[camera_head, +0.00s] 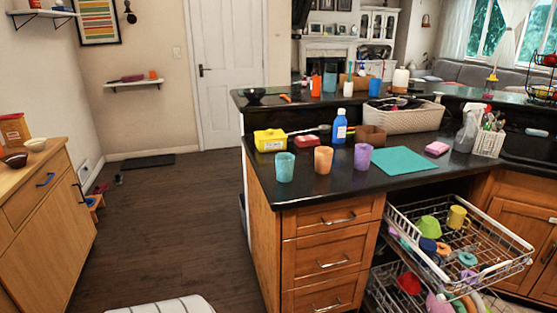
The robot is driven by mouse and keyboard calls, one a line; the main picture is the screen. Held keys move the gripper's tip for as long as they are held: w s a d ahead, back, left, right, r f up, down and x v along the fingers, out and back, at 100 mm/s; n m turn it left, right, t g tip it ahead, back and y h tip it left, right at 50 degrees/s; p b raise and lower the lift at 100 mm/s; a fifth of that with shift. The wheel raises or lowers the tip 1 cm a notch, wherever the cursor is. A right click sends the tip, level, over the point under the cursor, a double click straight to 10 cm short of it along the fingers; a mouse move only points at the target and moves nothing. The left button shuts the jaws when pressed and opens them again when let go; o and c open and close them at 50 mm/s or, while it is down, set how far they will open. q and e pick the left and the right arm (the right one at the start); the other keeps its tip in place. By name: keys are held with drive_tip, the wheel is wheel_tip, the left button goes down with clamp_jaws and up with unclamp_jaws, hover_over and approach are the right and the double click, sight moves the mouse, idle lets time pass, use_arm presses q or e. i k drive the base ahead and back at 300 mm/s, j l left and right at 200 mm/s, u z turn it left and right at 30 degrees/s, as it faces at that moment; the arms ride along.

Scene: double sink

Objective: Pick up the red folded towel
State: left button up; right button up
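Neither of my grippers is in view.
Teal (284,168), orange (323,160) and purple (362,157) cups stand along the counter's front. A blue bottle (340,129) stands behind them. A pulled-out dish rack (455,245) juts out below at right. The wooden floor (160,220) at left is mostly clear.

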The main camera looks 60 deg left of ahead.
sight(301, 142)
drive_tip(key=u, duration=1.6)
